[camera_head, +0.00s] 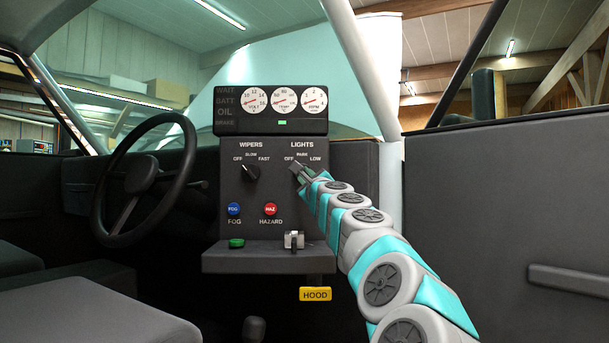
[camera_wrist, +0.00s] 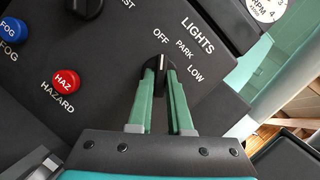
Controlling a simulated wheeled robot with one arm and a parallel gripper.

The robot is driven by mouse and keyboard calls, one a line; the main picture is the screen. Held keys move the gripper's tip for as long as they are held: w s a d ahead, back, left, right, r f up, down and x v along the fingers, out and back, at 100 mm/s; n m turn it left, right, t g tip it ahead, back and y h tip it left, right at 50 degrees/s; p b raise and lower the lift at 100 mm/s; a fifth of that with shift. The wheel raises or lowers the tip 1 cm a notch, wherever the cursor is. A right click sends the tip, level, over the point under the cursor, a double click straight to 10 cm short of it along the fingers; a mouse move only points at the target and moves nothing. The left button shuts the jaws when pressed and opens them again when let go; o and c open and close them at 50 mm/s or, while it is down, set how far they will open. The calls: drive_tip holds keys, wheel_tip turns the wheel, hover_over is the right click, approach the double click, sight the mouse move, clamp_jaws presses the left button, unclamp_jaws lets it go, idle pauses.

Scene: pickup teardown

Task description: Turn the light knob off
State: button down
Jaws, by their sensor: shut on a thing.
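The black light knob (camera_wrist: 161,62) sits on the dark panel under the LIGHTS label, with OFF, PARK and LOW printed around it. Its white pointer mark points roughly toward OFF in the wrist view. My gripper (camera_wrist: 160,73) is shut on the knob, with one green finger on each side of it. In the head view my gripper (camera_head: 300,172) reaches the knob's place on the panel and hides most of the knob.
The black wiper knob (camera_head: 250,171) is to the left. Below are the blue FOG button (camera_head: 233,209) and red HAZARD button (camera_head: 270,209). A ledge (camera_head: 265,262) juts out with a green button (camera_head: 236,243) and a switch (camera_head: 294,241). The steering wheel (camera_head: 140,174) stands left.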

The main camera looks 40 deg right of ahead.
idle(0.4)
drive_tip(key=c, duration=0.8)
unclamp_jaws()
drive_tip(key=shift+c, duration=0.2)
drive_tip(key=shift+s, duration=0.15)
drive_tip(key=b+v, duration=0.2)
drive_tip(key=v, duration=0.5)
drive_tip(key=shift+s+a, duration=0.2)
drive_tip(key=shift+f, duration=0.1)
